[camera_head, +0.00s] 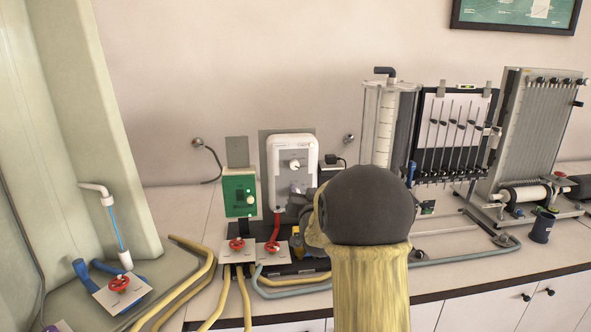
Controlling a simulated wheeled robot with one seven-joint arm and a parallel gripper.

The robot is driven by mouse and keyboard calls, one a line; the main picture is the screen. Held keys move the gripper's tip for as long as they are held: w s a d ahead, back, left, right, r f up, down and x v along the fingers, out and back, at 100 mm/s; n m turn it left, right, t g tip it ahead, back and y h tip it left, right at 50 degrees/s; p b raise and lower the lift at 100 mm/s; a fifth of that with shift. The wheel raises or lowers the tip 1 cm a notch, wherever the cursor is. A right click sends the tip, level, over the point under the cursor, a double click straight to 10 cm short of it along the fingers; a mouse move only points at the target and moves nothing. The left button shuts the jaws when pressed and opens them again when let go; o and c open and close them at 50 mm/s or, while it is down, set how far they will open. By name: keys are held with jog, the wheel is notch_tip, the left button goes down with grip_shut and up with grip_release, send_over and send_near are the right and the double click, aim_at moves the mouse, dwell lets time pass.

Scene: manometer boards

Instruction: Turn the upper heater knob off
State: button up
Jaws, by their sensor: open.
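The heater is a white upright box (305,149) at the middle of the bench against the wall. Its upper knob (295,164) is a small pale round knob on the front face; its pointer direction is too small to tell. The lower part of the face, around a second knob, is partly covered by my arm's end. My gripper (299,196) is in front of the box's lower part, below the upper knob and apparently apart from it. It is open, seen from behind and mostly hidden by my dark rounded wrist and yellow arm link.
A green switch box (239,195) stands left of the heater. Red valve handles (237,244) and yellow hoses (200,272) lie below. A clear cylinder (387,125) and tube boards (457,125) stand to the right. The wall above the heater is clear.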

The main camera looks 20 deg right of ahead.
aim_at(295, 166)
jog(key=shift+w, duration=0.1)
jog(key=p+x, duration=0.6)
jog(key=x, duration=1.1)
jog(key=shift+w+f+p, duration=0.1)
jog(key=shift+f+p, duration=0.05)
jog(key=shift+p, duration=0.15)
jog(key=c, duration=1)
